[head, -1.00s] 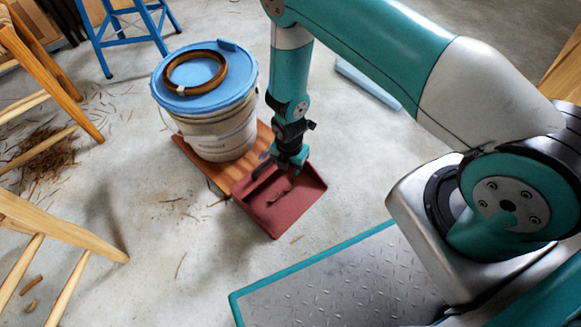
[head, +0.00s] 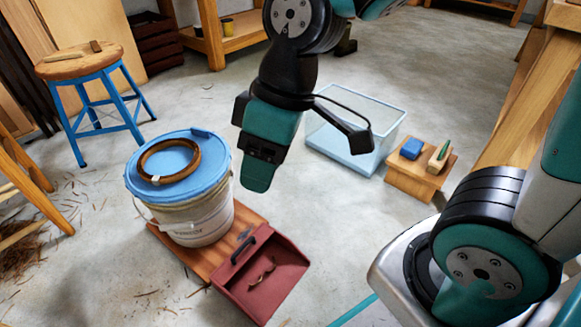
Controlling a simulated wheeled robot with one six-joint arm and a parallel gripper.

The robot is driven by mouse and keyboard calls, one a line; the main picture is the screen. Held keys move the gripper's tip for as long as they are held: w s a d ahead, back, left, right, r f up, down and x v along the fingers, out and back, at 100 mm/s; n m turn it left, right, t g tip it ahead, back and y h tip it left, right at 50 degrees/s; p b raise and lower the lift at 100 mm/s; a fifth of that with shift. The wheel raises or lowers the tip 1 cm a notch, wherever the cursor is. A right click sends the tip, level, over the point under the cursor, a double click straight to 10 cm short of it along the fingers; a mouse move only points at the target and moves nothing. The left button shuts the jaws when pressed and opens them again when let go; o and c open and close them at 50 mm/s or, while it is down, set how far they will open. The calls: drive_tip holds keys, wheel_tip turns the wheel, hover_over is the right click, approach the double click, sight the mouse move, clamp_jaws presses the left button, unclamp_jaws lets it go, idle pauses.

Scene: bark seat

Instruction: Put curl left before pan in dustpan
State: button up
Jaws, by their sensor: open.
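The red dustpan (head: 284,294) sits with its back edge by a wooden board, open side toward the lower right. A thin brown bark curl (head: 264,271) lies inside it. Several more curls and shavings lie on the floor (head: 145,293) to the left of the pan. My gripper (head: 262,180) is raised above and behind the dustpan, apart from it. It is seen nearly side-on, and I see nothing held in it.
A lidded bucket (head: 196,215) with a brown ring (head: 168,178) on its blue lid stands on the wooden board (head: 206,256). A clear bin (head: 345,158) and a low wooden block (head: 420,178) stand at right. A blue-legged stool (head: 84,70) is back left. Floor between is clear.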

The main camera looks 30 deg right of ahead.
drive_tip(key=s+d+r+m, duration=0.1)
drive_tip(key=s+r+m, duration=0.1)
drive_tip(key=s, duration=0.3)
drive_tip(key=shift+s+r, duration=0.2)
drive_tip(key=shift+r, duration=0.1)
